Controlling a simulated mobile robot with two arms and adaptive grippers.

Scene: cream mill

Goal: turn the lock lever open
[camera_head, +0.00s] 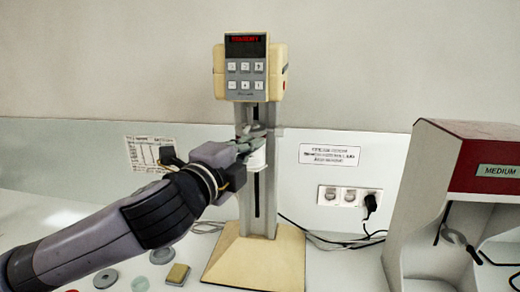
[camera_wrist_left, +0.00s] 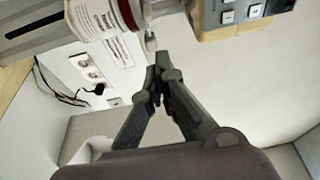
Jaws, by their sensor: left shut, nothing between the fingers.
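The cream mill (camera_head: 256,72) stands upright on a grey column with a red-lit display and a keypad. A white labelled cup (camera_head: 257,158) sits at the column below the head; in the left wrist view the white cup (camera_wrist_left: 98,18) has a red band. A small grey lever-like part (camera_wrist_left: 151,42) sticks out beside the cup, just at my fingertips; I cannot tell whether they touch it. My left gripper (camera_head: 256,141) reaches in from the left at cup height. In the left wrist view the left gripper (camera_wrist_left: 158,62) has its fingertips together, with nothing between them. My right gripper is not in view.
The mill's cream base (camera_head: 255,262) stands on a white worktop. Small round discs (camera_head: 161,255) and a yellow-grey block (camera_head: 178,274) lie left of it. A red and white machine (camera_head: 450,170) stands at right. Cables run from the wall sockets (camera_head: 348,196) behind the mill.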

